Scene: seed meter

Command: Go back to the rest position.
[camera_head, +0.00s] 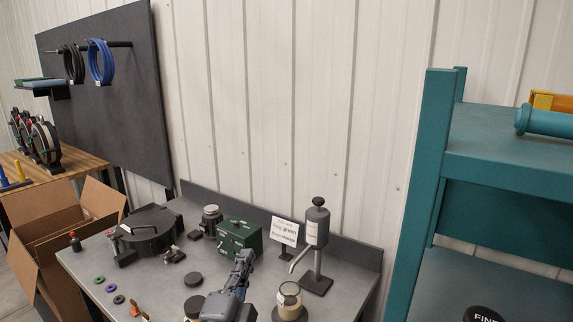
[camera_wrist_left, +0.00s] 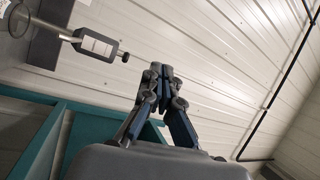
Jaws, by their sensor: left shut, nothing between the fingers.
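My left gripper (camera_head: 243,262) is above the grey table (camera_head: 165,287) in the head view, in front of the dark green box. In the left wrist view its fingers (camera_wrist_left: 160,70) come together at the tips, with nothing between them. My right gripper does not show. A dark green box (camera_head: 239,237) with small labels stands behind my left gripper. A grey dispenser (camera_head: 316,228) with a spout stands to the right, near a sign card (camera_head: 285,231). The dispenser (camera_wrist_left: 98,45) also shows in the left wrist view.
A glass jar (camera_head: 289,299) stands close to the right of my left arm. A round black device (camera_head: 150,232) sits at the table's left. Teal shelving (camera_head: 437,150) rises on the right; a cardboard box (camera_head: 62,232) is on the left. Several small rings lie at the table's front left.

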